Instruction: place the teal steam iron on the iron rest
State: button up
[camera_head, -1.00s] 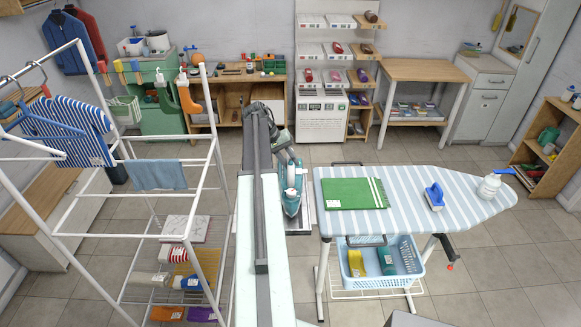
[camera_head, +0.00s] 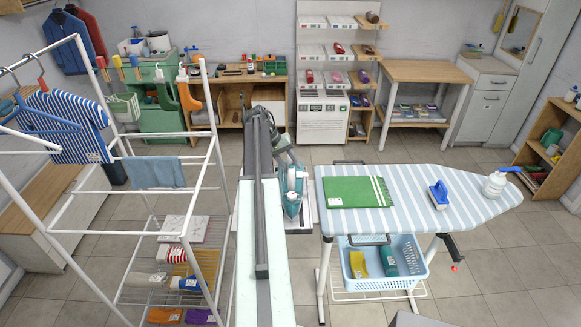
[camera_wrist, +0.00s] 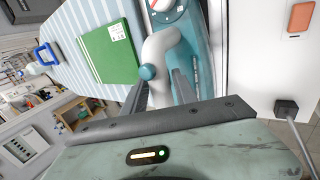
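The teal steam iron (camera_head: 292,196) is at the left end of the striped ironing board, directly in front of my arm. In the wrist view its teal body (camera_wrist: 207,48) and pale grey handle (camera_wrist: 158,62) show close up. My gripper (camera_wrist: 160,90) has one finger on each side of the handle and looks closed on it. The iron rest appears to be the pale metal plate (camera_head: 306,222) at the board's left end, beneath or just behind the iron. I cannot tell whether the iron touches it.
A white drying rack (camera_head: 215,150) stands close on the left.

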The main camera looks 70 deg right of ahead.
jog(key=shift+o, duration=0.6)
jog(key=shift+r, duration=0.2)
jog(key=p+v, duration=1)
jog(key=v, duration=0.2)
jog(key=shift+p, duration=0.4)
jog(key=shift+a+f, duration=0.1)
